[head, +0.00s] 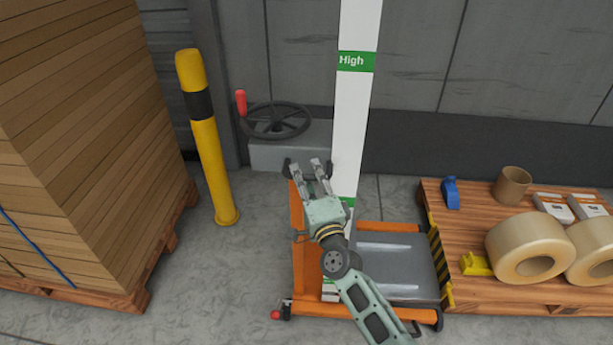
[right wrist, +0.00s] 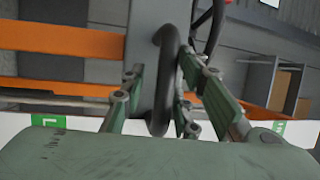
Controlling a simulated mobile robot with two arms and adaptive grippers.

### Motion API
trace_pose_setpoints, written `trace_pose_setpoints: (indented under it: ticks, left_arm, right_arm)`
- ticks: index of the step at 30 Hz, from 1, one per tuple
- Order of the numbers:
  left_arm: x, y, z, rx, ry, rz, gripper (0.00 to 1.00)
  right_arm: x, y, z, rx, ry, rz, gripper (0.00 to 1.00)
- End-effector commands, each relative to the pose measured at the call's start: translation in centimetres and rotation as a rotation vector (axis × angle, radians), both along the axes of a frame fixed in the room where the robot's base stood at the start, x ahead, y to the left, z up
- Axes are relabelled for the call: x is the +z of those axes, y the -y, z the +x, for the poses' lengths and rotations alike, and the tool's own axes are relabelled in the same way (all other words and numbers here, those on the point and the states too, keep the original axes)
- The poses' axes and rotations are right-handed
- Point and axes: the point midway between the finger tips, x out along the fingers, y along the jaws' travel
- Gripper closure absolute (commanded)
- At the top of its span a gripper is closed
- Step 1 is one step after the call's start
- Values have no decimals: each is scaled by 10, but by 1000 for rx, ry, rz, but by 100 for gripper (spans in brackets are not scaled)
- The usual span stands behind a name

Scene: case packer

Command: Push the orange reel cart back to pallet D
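The orange reel cart (head: 298,262) stands upright on the floor, with a grey platform (head: 405,262) on its right. Its platform end is close beside the striped edge of a wooden pallet (head: 433,212); I cannot tell whether they touch. No letter D is readable. My right gripper (head: 308,168) is at the top of the cart. In the right wrist view its fingers stand apart on either side of the cart's black handle (right wrist: 165,80), with a gap beside it. The right arm hides part of the cart. My left gripper is not in view.
A white post (head: 357,110) marked High stands by the cart. A yellow bollard (head: 210,150), a black handwheel (head: 277,120) and stacked cardboard (head: 85,140) are at left. The pallet holds large tape reels (head: 527,247). Floor is free left of the cart.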

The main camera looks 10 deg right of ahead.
Motion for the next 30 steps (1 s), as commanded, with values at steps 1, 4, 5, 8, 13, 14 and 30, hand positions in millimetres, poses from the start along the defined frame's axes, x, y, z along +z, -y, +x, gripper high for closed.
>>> trace_pose_setpoints:
  ticks: [1,4,5,8,13,14,30]
  left_arm:
    - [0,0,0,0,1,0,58]
    - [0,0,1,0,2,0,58]
    - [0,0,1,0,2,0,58]
    - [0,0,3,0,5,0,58]
    - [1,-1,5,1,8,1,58]
    - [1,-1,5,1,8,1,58]
    - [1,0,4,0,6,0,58]
  right_arm:
    - [1,0,0,0,2,1,66]
    - [2,-1,0,1,3,4,66]
    - [2,-1,0,1,3,4,66]
    - [3,-1,0,1,4,5,66]
    - [1,0,-9,1,3,5,66]
    - [0,1,-13,1,3,5,66]
    - [-18,18,-109,1,1,3,66]
